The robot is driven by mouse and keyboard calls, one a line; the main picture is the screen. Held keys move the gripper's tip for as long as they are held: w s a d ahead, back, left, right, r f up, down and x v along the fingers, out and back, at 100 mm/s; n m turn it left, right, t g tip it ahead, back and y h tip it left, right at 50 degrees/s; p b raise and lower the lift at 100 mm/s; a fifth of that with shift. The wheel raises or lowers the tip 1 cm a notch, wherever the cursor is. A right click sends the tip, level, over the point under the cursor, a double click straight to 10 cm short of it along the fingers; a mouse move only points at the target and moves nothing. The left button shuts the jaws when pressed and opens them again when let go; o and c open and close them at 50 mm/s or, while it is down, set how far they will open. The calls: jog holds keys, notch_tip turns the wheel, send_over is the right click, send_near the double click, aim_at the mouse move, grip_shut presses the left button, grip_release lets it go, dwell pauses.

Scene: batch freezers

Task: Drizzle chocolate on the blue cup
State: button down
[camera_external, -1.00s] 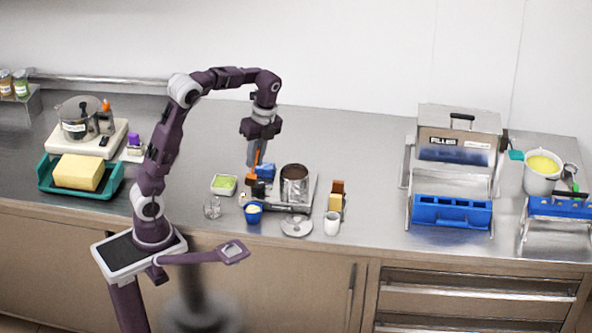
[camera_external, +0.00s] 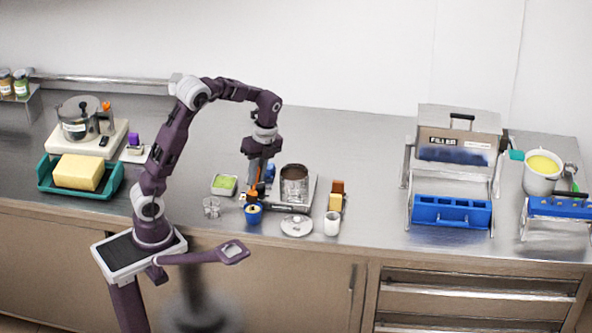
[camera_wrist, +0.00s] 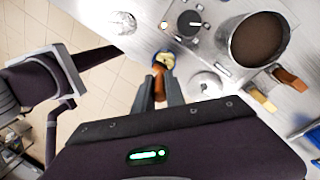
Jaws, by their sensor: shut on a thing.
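The blue cup (camera_external: 254,215) stands near the counter's front edge with pale yellow content. In the wrist view the cup (camera_wrist: 165,61) is just beyond the fingertips. My gripper (camera_external: 253,190) points down above the cup and is shut on an orange-handled tool (camera_wrist: 158,82). The tool's lower end is over or in the cup; I cannot tell whether it touches the content. The pot of chocolate (camera_external: 294,184) stands on a hot plate (camera_external: 308,187) to the right of my gripper; its dark brown content (camera_wrist: 258,39) shows in the wrist view.
A round lid (camera_external: 296,225) and a white cup (camera_external: 331,223) stand right of the blue cup. A clear glass (camera_external: 212,207) and a green-filled dish (camera_external: 224,185) are at its left. The counter between the white cup and the filler machine (camera_external: 455,150) is clear.

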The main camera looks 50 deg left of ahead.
jog(key=shift+d, duration=0.1)
jog(key=shift+d, duration=0.3)
jog(key=shift+a, duration=0.8)
jog(key=shift+d, duration=0.1)
jog(key=shift+d, duration=0.7)
jog(key=shift+r, duration=0.1)
jog(key=shift+r, duration=3.45)
